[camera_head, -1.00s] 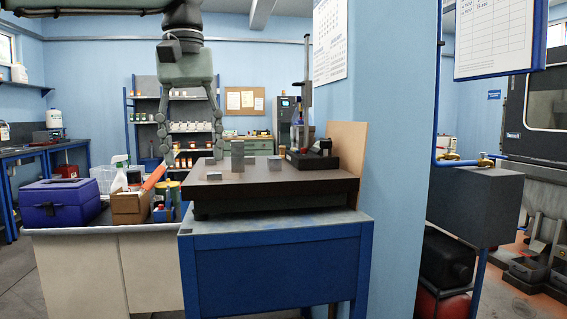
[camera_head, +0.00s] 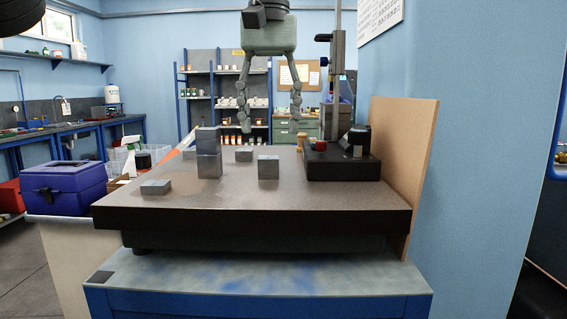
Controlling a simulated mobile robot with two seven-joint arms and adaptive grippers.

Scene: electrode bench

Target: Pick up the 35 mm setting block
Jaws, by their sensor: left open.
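Several grey metal setting blocks stand on the dark surface plate (camera_head: 330,205). I cannot read any sizes, so I cannot tell which one is 35 mm. One upright block (camera_head: 268,168) stands alone near the middle. A low flat block (camera_head: 156,187) lies at the front left, and another low block (camera_head: 243,154) lies further back. My left gripper (camera_head: 270,119) hangs fingers-down above the back of the plate, open and empty, apart from the blocks.
A black stand (camera_head: 342,166) with a tall column occupies the plate's back right, beside a wooden board (camera_head: 414,165). A small wooden piece (camera_head: 302,141) stands near it. A blue toolbox (camera_head: 65,187) is left of the plate. The plate's front right is clear.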

